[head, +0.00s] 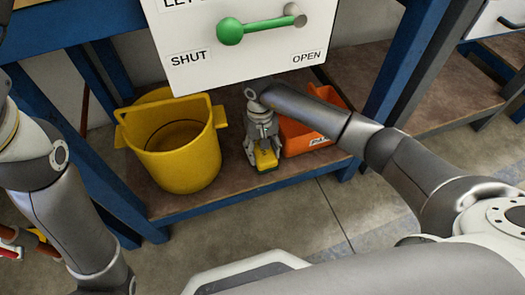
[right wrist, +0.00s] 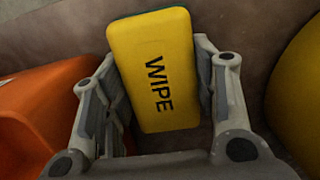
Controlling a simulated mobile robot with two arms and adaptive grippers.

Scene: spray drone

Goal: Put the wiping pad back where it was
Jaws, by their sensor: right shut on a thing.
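The wiping pad (head: 267,160) is a yellow block with a dark green underside. It is low at the lower shelf, between the yellow bucket and the orange bin. In the right wrist view the pad (right wrist: 153,70) shows the word WIPE and sits between both fingers. My right gripper (head: 263,150) points down and is shut on the pad. I cannot tell whether the pad touches the shelf. My left arm shows at the left of the head view, but its gripper is not in view.
The yellow bucket (head: 178,160) stands close left of the gripper. The orange bin (head: 310,134) is close on its right. The lower shelf (head: 215,192) has a blue front edge. Above hangs a white panel (head: 262,62) with a green lever (head: 262,27), marked SHUT and OPEN.

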